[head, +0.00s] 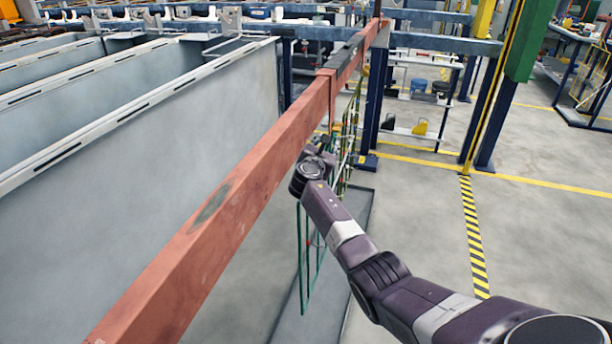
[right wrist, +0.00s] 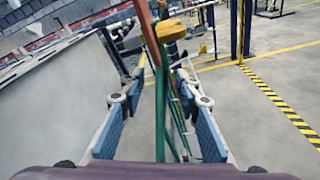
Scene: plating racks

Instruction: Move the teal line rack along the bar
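A teal-green rack of thin rods (head: 300,250) hangs below the copper-red bar (head: 255,172), beside the grey tanks. My right arm reaches in from the lower right, and its gripper (head: 326,150) is at the rack, just under the bar, partly hidden by its own wrist. In the right wrist view the two blue-padded fingers (right wrist: 160,128) stand wide apart, with the green upright (right wrist: 160,105) of the rack between them. I see a gap on both sides, so the gripper is open. The rack's hook on the bar is hard to make out. My left gripper is not in view.
Open grey tanks (head: 140,110) line the left side of the bar. More yellow-green rack frames (head: 350,125) show farther along it. A blue post (head: 376,95) stands at the far end. The floor to the right is open, with a yellow-black striped line (head: 473,235).

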